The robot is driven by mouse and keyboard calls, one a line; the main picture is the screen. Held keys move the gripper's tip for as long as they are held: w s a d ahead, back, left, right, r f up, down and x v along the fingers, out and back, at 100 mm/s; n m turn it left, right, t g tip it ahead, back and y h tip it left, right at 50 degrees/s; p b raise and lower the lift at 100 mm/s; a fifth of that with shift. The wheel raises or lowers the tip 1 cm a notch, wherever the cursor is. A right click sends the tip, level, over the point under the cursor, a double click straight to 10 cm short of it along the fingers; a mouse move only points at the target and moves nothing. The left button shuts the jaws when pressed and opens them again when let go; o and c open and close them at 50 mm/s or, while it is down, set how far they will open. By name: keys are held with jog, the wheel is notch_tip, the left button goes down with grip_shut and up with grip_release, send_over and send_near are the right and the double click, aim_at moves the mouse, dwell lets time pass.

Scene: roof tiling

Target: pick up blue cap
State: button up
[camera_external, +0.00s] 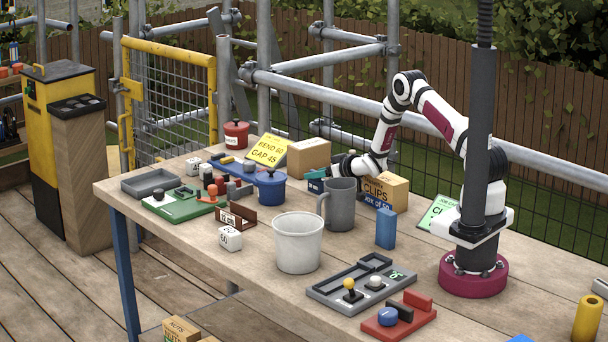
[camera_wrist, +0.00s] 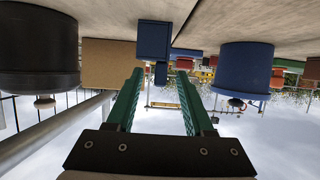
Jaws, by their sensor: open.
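My gripper (camera_external: 317,181) is low over the table, pointing left. In the wrist view its green fingers are spread apart (camera_wrist: 160,74) and nothing is held between them. That view is upside down. A blue block (camera_wrist: 153,38) with a smaller blue piece shows ahead, between the fingertips; I cannot tell what it is. A rounded blue cap-like piece (camera_external: 388,316) sits on a red tray (camera_external: 415,323) at the front, far from my gripper. A blue lidded pot (camera_external: 271,188) stands left of my gripper and also shows in the wrist view (camera_wrist: 245,67).
A grey mug (camera_external: 342,205) and the clips box (camera_external: 387,191) stand close to my gripper. A cardboard box (camera_external: 309,154) is behind it. A white bucket (camera_external: 298,243), a blue carton (camera_external: 386,228) and a grey tray (camera_external: 335,292) stand nearer the front.

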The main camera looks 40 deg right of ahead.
grip_shut()
dwell(0.3)
